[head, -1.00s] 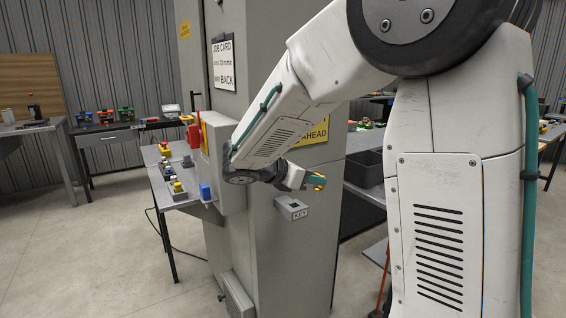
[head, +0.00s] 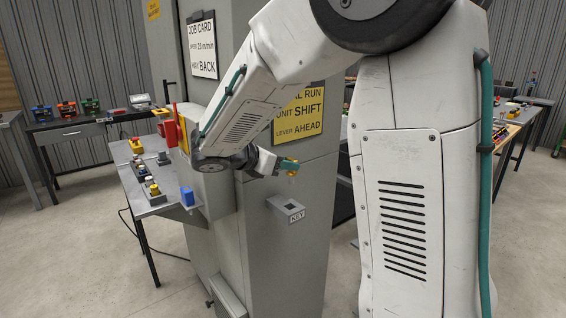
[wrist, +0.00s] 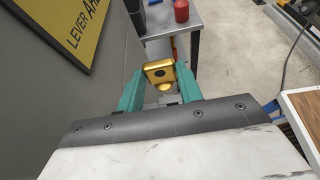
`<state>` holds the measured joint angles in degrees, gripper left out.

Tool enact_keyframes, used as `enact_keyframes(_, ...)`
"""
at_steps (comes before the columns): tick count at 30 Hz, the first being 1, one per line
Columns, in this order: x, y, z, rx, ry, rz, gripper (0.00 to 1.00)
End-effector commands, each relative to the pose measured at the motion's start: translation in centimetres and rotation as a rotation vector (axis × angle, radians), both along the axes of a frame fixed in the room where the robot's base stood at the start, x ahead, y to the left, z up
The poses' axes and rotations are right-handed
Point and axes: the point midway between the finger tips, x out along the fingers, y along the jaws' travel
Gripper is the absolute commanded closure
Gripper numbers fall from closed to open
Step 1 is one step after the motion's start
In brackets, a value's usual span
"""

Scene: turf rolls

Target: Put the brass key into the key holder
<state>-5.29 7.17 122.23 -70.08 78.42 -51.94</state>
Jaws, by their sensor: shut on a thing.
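My gripper (head: 289,165) has teal fingers and is shut on the brass key (wrist: 160,73). In the wrist view the key's gold head with a dark hole shows between the fingertips; its lower part is partly hidden. The key holder (head: 285,208) is a small grey box on the side of the grey cabinet, with a dark opening on top and a KEY label on its front. In the head view my gripper is above the holder, apart from it.
The grey cabinet (head: 285,240) carries a yellow sign (head: 299,115) and a job card (head: 202,48). A narrow bench (head: 150,205) with buttons and a blue block (head: 187,196) stands left. Open floor lies in front.

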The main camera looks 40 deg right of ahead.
Motion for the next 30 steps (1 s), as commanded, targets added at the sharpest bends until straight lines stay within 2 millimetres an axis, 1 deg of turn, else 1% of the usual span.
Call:
enact_keyframes(5,0.0,0.7,-0.1,0.004,0.001,0.004,0.88)
enact_keyframes(15,0.0,0.5,-3.5,0.003,0.002,0.003,0.88)
enact_keyframes(21,0.0,0.5,-5.0,0.003,0.002,0.002,0.88)
enact_keyframes(30,-0.1,0.5,-5.8,0.003,0.000,0.002,0.88)
